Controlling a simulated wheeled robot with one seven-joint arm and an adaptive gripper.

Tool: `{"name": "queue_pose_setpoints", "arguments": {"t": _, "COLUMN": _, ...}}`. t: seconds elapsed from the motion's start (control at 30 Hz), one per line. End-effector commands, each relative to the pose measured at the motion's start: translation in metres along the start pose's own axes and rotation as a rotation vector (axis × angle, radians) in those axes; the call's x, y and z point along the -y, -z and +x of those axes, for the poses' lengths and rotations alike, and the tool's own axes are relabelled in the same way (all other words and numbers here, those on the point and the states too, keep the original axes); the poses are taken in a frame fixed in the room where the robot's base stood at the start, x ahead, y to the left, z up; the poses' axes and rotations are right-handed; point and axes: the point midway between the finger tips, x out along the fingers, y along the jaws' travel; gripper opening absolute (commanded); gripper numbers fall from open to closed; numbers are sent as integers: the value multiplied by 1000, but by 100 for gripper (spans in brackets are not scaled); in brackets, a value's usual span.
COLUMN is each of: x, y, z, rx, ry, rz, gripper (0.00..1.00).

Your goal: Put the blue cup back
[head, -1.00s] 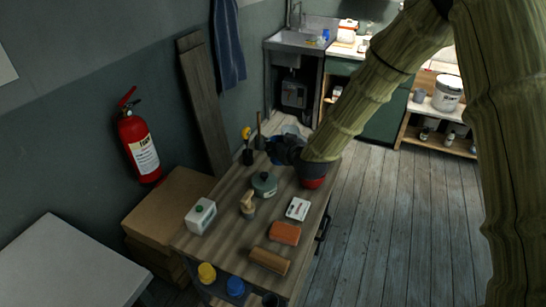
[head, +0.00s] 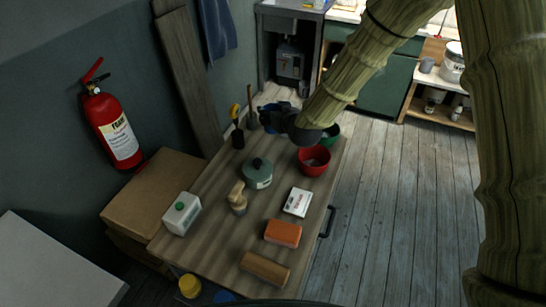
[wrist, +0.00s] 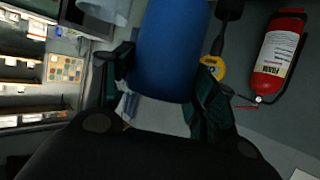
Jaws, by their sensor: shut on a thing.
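My gripper (wrist: 160,85) is shut on a blue cylindrical cup (wrist: 172,50), which fills the top middle of the wrist view between the two dark fingers. In the head view my gripper (head: 278,116) is over the far end of the wooden table (head: 200,235), near its back corner. Only a little blue shows there among the dark fingers, so the cup is mostly hidden. I cannot tell from the head view how high it is above the table.
A red bowl (head: 313,160) and a green bowl (head: 331,136) stand near my wrist. Yellow (head: 190,286) and blue (head: 225,296) containers sit below the table's near edge.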

Motion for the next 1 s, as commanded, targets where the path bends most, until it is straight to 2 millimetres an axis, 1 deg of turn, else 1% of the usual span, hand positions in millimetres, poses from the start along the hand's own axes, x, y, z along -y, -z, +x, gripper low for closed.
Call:
{"name": "queue_pose_setpoints", "arguments": {"t": 0.03, "x": 0, "y": -13, "z": 6, "rx": 0, "ry": 1, "rz": 0, "gripper": 31}}
{"name": "queue_pose_setpoints", "arguments": {"t": 0.37, "x": 0, "y": -28, "z": 12, "rx": 2, "ry": 0, "rz": 1, "gripper": 31}}
{"name": "queue_pose_setpoints", "arguments": {"t": 0.7, "x": -2, "y": -64, "z": 26, "rx": 2, "ry": -3, "rz": 2, "gripper": 31}}
{"name": "queue_pose_setpoints", "arguments": {"t": 0.83, "x": -2, "y": -73, "z": 29, "rx": 2, "ry": -2, "rz": 2, "gripper": 31}}
{"name": "queue_pose_setpoints", "arguments": {"t": 1.0, "x": -2, "y": -78, "z": 32, "rx": 1, "ry": -2, "rz": 1, "gripper": 31}}
